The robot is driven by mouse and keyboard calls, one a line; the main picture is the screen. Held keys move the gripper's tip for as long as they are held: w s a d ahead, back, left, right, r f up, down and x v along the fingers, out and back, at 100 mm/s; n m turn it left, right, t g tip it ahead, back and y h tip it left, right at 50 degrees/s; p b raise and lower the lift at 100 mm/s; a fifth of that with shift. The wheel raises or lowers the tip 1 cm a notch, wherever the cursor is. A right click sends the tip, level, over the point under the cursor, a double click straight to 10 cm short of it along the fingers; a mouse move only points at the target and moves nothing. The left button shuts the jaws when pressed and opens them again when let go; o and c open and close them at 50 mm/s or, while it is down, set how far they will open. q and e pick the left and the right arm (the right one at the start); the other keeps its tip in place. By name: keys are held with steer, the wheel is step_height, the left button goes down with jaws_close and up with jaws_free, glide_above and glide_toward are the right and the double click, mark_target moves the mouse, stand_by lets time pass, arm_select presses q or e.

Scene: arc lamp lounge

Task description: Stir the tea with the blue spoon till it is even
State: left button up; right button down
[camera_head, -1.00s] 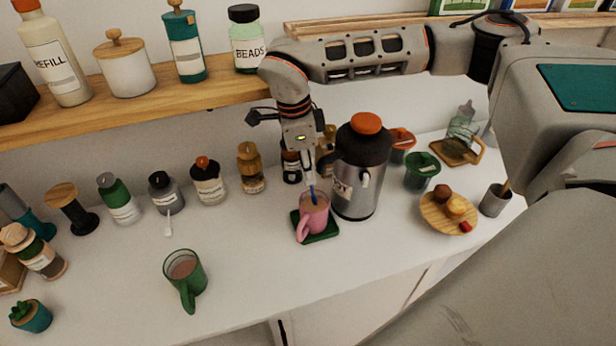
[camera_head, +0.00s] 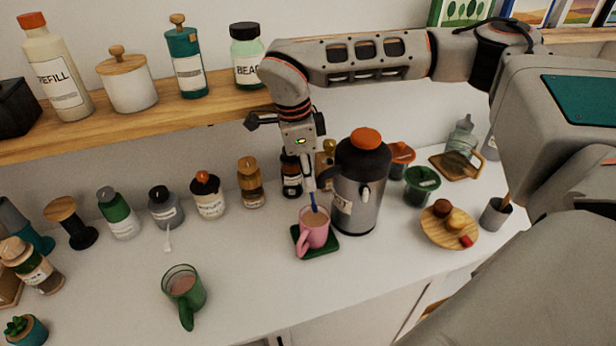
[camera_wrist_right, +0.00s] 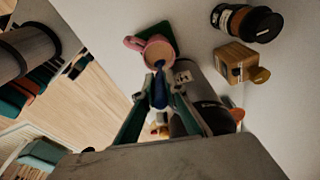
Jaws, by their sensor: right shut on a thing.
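A pink mug (camera_head: 316,236) holding brown tea stands on a dark green square coaster (camera_head: 327,250). My right gripper (camera_head: 311,186) is above the mug, shut on the blue spoon (camera_head: 314,203), whose lower end is in the tea. In the right wrist view the blue spoon (camera_wrist_right: 159,95) runs from between the fingers into the pink mug (camera_wrist_right: 135,43); its bowl is hidden in the tea. A green mug (camera_head: 186,295) with brown drink stands apart at front left. A white spoon (camera_head: 168,238) lies on the counter. My left gripper is not in view.
A steel flask (camera_head: 358,190) with an orange knob stands close right of the mug. Several jars, including an amber one (camera_head: 251,183), line the wall behind. A round board with food (camera_head: 440,233) is at right. The counter front of the mug is clear.

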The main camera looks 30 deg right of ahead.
steer(key=shift+r, duration=2.5)
